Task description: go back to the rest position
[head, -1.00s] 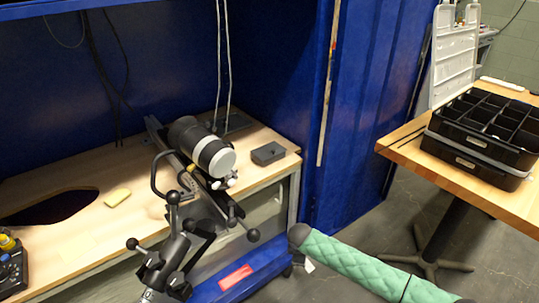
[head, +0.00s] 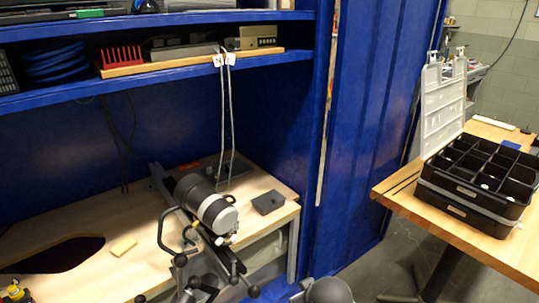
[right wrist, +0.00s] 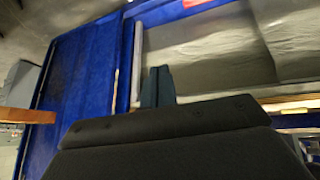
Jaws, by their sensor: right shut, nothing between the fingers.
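My right gripper (right wrist: 157,86) shows in the right wrist view, with its dark fingers together and nothing between them. It points toward a grey panel and a blue frame, apart from any small object. Neither gripper shows in the head view. The black and white thruster (head: 207,203) lies on its mount on the wooden bench (head: 75,218), with black knobbed clamp handles in front of it. A dark rounded piece shows at the bottom edge of the head view, and I cannot tell what it is.
A black compartment case (head: 462,208) with a raised pale lid stands on the wooden table (head: 400,196) at right. A blue shelf (head: 150,80) hangs above. Floor shows between bench and table.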

